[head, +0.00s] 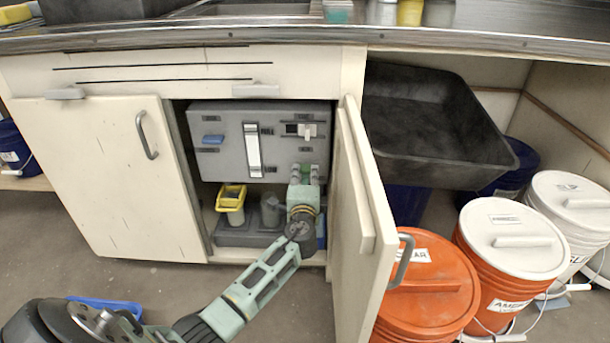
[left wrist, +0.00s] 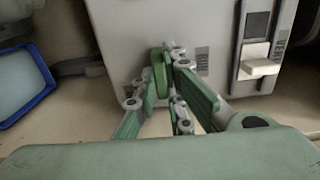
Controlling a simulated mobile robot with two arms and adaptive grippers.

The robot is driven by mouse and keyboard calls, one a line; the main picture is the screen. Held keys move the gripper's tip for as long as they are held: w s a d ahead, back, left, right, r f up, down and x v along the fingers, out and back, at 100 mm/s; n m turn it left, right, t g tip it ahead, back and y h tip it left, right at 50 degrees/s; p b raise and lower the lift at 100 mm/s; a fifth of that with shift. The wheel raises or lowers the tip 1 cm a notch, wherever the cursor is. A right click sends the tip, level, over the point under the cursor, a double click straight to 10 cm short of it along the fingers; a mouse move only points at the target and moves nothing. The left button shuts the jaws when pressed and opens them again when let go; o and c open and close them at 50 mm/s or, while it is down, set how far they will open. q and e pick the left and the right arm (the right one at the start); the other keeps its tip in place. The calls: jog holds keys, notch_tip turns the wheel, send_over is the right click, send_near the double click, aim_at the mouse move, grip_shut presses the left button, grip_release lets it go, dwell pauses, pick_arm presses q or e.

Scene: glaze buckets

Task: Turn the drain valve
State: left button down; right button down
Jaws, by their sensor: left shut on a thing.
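The drain valve is a small green handle (left wrist: 158,72) on the lower front of a grey box (left wrist: 122,25). In the head view this box (head: 222,130) is inside the open cabinet, and the handle is mostly hidden by my fingers. My left gripper (head: 304,173) reaches in at the box's lower right. In the left wrist view my left gripper (left wrist: 168,84) has its fingers on both sides of the green handle, shut on it. My right gripper is not in view.
The open cabinet door (head: 357,215) stands close to the right of my left arm. Yellow (head: 231,203) and grey containers stand below the box. An orange bucket (head: 430,290) and white-lidded buckets (head: 510,235) stand at right. A blue-rimmed tray (head: 105,307) lies on the floor.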

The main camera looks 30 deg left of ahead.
pick_arm(q)
jog(key=c, duration=1.9)
grip_release()
jog(key=shift+o, duration=0.4)
jog(key=v, duration=1.2)
